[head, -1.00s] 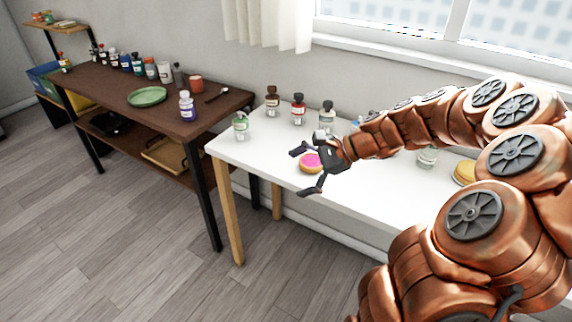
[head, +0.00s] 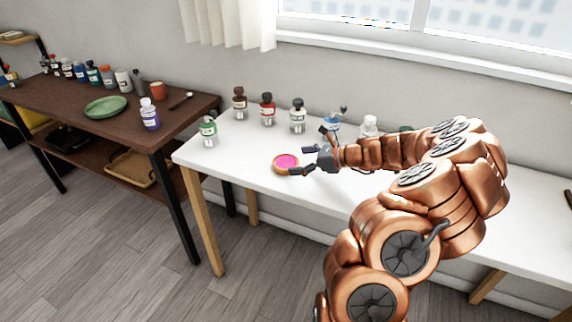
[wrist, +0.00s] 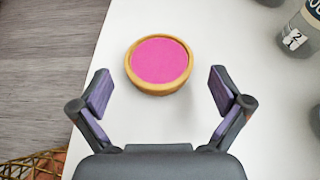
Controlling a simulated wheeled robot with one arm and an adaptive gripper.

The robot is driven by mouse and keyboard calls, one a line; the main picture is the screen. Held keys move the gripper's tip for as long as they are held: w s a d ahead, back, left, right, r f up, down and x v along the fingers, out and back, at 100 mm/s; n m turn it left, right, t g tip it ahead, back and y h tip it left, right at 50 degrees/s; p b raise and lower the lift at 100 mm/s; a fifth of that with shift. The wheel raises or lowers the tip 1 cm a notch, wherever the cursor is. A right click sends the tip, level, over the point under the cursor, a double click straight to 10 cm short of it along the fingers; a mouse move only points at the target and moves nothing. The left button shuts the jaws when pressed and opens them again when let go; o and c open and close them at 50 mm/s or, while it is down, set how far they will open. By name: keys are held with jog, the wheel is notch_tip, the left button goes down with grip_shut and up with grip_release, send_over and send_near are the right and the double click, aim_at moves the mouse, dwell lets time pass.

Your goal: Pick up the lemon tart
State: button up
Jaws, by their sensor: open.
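A small round tart (head: 286,163) with a brown crust and a bright pink top lies on the white table near its left front edge. It also shows in the wrist view (wrist: 160,62), centred between the fingers and partly beyond their tips. My gripper (head: 301,160) is open and empty, just right of the tart in the head view. No yellow-topped tart shows now; a round yellowish item seen earlier at the table's right is out of sight.
A dark brown table (head: 75,105) with a green plate (head: 105,107) stands at left.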

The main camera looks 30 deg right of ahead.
aim_at(287, 161)
jog(key=x, duration=0.3)
jog(key=shift+w+a, duration=0.1)
jog(key=shift+a, duration=0.1)
jog(key=shift+w+a+f, duration=0.2)
jog(key=shift+w+f, duration=0.1)
jog(key=shift+w, duration=0.15)
jog(key=c, duration=1)
jog(key=shift+r, duration=0.15)
jog(key=shift+c, duration=0.2)
